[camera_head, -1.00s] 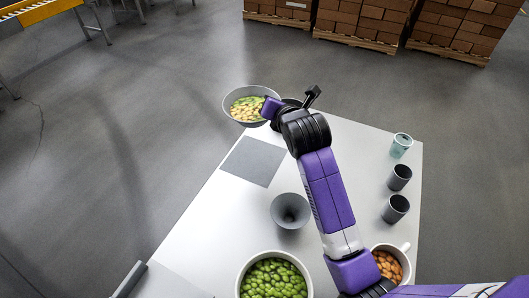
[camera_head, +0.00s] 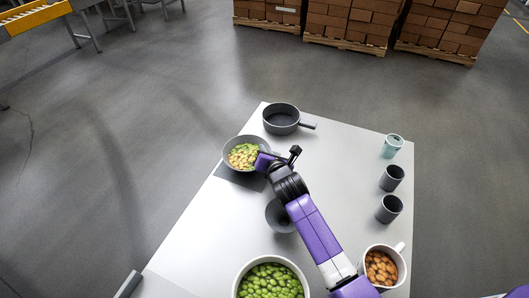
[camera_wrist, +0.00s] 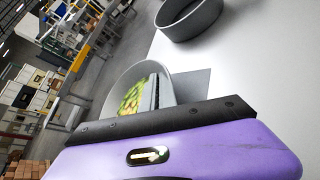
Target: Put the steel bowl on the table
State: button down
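The steel bowl (camera_head: 227,152), grey and holding green and pale yellow candies, is over the grey square mat (camera_head: 238,181) at the table's left edge. My gripper (camera_head: 262,161) is at the bowl's right rim and appears shut on it. The bowl also shows in the wrist view (camera_wrist: 113,100), where a dark finger lies against its inside near the rim. The other finger is hidden. The mat covers a patch of the white table (camera_head: 335,170). I cannot tell whether the bowl touches the mat.
A dark pan (camera_head: 281,120) stands behind the bowl. A grey funnel-like vessel (camera_head: 276,220) is partly under my arm. A teal cup (camera_head: 392,145) and two dark cups (camera_head: 391,178) line the right side. A green-filled bowl (camera_head: 238,281) and a white mug (camera_head: 400,268) stand in front.

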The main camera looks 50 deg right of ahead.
jog(key=shift+f, duration=0.3)
jog(key=shift+f, duration=0.1)
jog(key=c, duration=1.7)
grip_release()
jog(key=shift+f, duration=0.1)
jog(key=shift+s+r, duration=0.15)
jog(key=shift+r, duration=0.15)
jog(key=p+v, duration=0.6)
jog(key=v, duration=0.5)
jog(key=shift+s+a, duration=0.15)
jog(key=shift+s, duration=0.2)
